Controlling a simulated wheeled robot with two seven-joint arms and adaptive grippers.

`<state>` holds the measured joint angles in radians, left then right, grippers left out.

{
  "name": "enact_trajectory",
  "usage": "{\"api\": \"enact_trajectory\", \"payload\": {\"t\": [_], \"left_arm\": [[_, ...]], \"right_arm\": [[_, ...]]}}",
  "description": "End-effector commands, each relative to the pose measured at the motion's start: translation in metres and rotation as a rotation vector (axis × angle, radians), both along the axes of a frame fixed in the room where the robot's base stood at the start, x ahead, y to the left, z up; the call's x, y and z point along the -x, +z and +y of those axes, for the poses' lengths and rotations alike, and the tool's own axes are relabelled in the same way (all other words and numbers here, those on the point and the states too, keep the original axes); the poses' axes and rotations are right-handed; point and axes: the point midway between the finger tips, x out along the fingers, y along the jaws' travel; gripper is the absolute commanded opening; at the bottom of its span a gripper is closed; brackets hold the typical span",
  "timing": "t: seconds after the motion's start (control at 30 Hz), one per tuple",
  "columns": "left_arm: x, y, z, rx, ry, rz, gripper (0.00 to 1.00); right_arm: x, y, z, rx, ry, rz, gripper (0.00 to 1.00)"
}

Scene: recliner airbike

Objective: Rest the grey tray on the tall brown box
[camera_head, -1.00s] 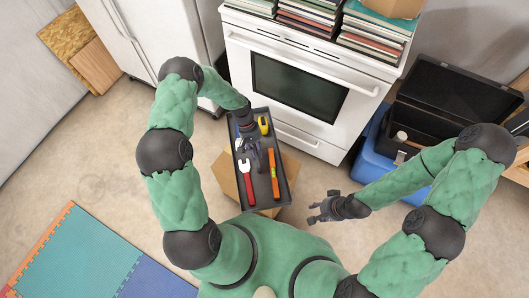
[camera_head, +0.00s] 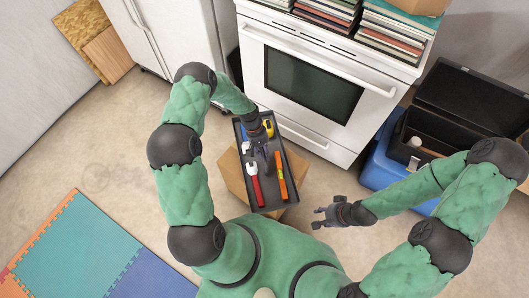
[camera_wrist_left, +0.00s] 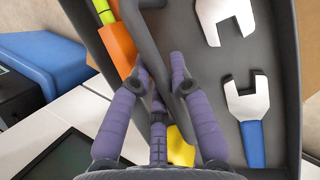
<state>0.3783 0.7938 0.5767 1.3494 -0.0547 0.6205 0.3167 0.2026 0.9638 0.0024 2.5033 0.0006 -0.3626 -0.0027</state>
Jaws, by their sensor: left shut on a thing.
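The grey tray (camera_head: 269,203) is a long dark tray with a raised handle along its middle, holding several tools. My left gripper (camera_head: 258,146) is above its middle. In the left wrist view its purple fingers (camera_wrist_left: 160,75) are shut on the tray's handle (camera_wrist_left: 185,85). The tall brown box (camera_head: 231,176) is under the tray in the head view, its corners showing left and right. The tray hides most of its top, and I cannot tell whether they touch. My right gripper (camera_head: 318,217) is open and empty, right of the tray.
A white stove (camera_head: 310,125) with stacked books stands behind the tray. A blue container (camera_head: 380,168) with an open black case (camera_head: 465,110) is at the right. A coloured foam mat (camera_head: 75,245) lies at the lower left. Bare floor surrounds the box.

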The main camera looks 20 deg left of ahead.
Motion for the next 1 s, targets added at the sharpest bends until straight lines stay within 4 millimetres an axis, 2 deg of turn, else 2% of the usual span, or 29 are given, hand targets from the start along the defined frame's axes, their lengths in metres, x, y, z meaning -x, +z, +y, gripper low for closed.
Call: {"api": "enact_trajectory", "payload": {"t": [0.2, 1.0], "left_arm": [[-0.0019, -0.0091, 0.001, -0.002, 0.001, -0.004, 0.0], [-0.0019, -0.0131, 0.0007, -0.002, 0.001, -0.004, 0.0]], "right_arm": [[0.0001, -0.0074, 0.0, 0.0, 0.0, 0.0, 0.4], [0.0, -0.0103, 0.0, 0.0, 0.0, 0.0, 0.4]]}}
